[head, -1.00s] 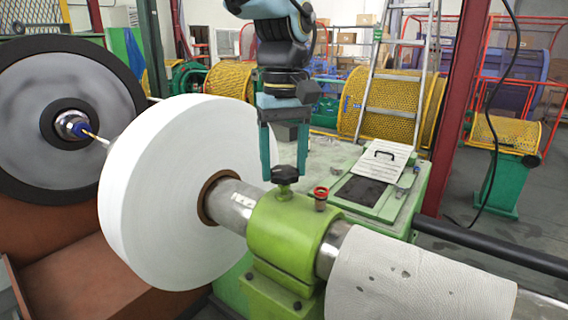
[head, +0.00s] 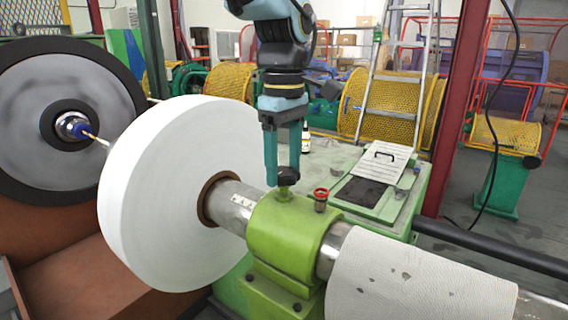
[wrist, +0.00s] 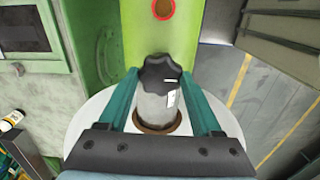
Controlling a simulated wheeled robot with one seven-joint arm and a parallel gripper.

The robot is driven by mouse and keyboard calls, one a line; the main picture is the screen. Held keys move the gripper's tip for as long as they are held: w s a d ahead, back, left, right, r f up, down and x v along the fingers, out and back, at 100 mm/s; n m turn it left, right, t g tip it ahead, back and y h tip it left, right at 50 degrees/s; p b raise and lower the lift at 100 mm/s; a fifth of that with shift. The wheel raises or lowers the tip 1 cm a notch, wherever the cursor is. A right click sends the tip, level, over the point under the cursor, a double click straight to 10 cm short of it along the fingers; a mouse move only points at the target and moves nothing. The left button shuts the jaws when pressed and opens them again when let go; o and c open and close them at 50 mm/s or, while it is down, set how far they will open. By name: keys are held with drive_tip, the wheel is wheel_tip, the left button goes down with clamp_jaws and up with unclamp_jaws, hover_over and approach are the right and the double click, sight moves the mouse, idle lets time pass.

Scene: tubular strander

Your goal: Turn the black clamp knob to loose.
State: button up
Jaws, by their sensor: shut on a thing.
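The black clamp knob (head: 288,177) stands on top of the green clamp block (head: 282,235), which sits around a metal shaft. In the wrist view the lobed knob (wrist: 160,74) shows from above, with the green block (wrist: 158,38) beyond it. My gripper (head: 283,180) points straight down over the block, with its teal fingers at the knob. In the wrist view my gripper (wrist: 160,78) has one finger on each side of the knob and is shut on it. The finger nearer the camera hides part of the knob in the head view.
A red-rimmed cup (head: 321,196) stands on the block just right of the knob. A large white roll (head: 165,195) is close on the left, and a pale wrapped roll (head: 415,280) is at right. A green cabinet (head: 395,190) with a paper sheet stands behind.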

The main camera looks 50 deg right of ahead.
sight(284, 171)
drive_tip(key=shift+r, duration=0.1)
drive_tip(key=o, duration=1.4)
wheel_tip(284, 171, up, 11)
drive_tip(key=shift+f+b, duration=0.15)
drive_tip(key=shift+b, duration=1.1)
